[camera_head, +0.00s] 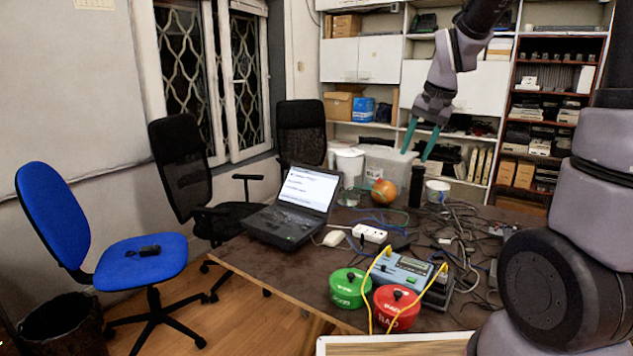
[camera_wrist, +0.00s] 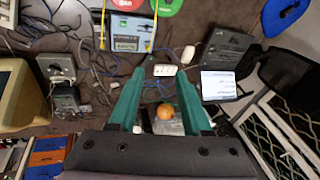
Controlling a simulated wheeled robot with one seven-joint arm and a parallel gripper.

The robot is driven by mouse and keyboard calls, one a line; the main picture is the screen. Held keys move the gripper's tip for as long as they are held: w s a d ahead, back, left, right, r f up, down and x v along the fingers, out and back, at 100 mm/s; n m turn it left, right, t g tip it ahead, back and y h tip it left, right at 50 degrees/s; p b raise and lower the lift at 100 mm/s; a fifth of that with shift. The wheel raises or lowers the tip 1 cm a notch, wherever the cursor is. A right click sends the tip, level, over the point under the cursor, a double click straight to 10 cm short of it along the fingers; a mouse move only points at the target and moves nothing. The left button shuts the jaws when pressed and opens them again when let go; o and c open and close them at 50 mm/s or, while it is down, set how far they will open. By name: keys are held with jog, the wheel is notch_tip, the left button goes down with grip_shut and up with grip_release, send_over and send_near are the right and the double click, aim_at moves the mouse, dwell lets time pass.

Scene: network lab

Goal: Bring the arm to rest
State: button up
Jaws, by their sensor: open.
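My gripper (camera_head: 420,141) is raised above the far part of the table, with its two green fingers spread apart and nothing between them. The same gripper (camera_wrist: 153,100) shows in the wrist view, its fingers apart at left and right. My arm comes down from the top right in the head view. The brown table (camera_head: 290,267) lies below the gripper, and the fingers do not touch anything on it.
The table holds an open laptop (camera_head: 298,205), a green pot (camera_head: 347,288), a red pot (camera_head: 396,308), a grey device (camera_head: 405,268), a power strip (camera_head: 369,233), an orange ball (camera_head: 384,191) and tangled cables. Chairs, including a blue one (camera_head: 130,262), stand left. Shelves line the back.

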jog(key=s+r+t, duration=0.1)
jog(key=s+r, duration=0.4)
jog(key=s, duration=0.4)
jog(key=s+d+r+n+t, duration=0.1)
jog(key=s+r+t, duration=0.1)
jog(key=s+r, duration=0.3)
jog(key=s, duration=0.4)
jog(key=shift+t, duration=0.3)
jog(key=shift+d, duration=0.1)
